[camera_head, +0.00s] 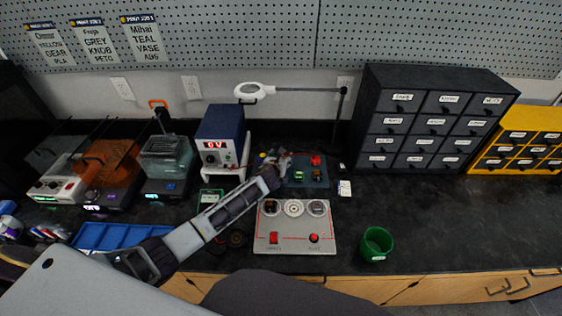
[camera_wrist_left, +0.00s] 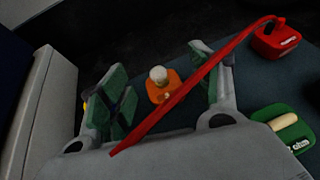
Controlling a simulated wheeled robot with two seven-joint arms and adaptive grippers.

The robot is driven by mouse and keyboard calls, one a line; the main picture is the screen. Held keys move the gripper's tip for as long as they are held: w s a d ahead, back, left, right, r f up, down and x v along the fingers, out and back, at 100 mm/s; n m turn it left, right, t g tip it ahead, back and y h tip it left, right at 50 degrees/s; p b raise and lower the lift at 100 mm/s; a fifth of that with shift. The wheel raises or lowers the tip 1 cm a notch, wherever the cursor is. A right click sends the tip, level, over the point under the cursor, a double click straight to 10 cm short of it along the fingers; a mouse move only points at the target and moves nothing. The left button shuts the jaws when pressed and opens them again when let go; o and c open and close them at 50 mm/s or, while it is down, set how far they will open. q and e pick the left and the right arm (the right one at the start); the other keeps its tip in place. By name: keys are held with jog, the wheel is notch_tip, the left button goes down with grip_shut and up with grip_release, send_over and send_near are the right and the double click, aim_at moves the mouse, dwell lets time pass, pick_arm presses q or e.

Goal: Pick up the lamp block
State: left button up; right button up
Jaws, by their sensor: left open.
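The lamp block is a small orange block with a round white bulb (camera_wrist_left: 160,82) on the dark mat (camera_wrist_left: 262,84). My left gripper (camera_wrist_left: 165,87) is open, its green-padded fingers on either side of the lamp block in the wrist view, with gaps visible. Contact is not seen. A red strip (camera_wrist_left: 195,80) runs from a red block (camera_wrist_left: 277,40) diagonally across the view, passing in front of the gripper opening. In the head view my left gripper (camera_head: 275,164) reaches over the mat's left part; I cannot make out the lamp block there. My right gripper is not in view.
A green block (camera_wrist_left: 288,128) with a pale cylinder sits right of the gripper. In the head view, a white-and-blue power supply (camera_head: 222,140) stands left of the gripper, a grey panel (camera_head: 295,240) in front, and a green cup (camera_head: 376,244) to the right.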

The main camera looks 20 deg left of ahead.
pick_arm(q)
jog(key=c, duration=1)
jog(key=shift+r, duration=0.1)
jog(key=shift+c, duration=0.2)
notch_tip(320, 180, up, 10)
jog(key=p, duration=0.1)
dwell(0.6)
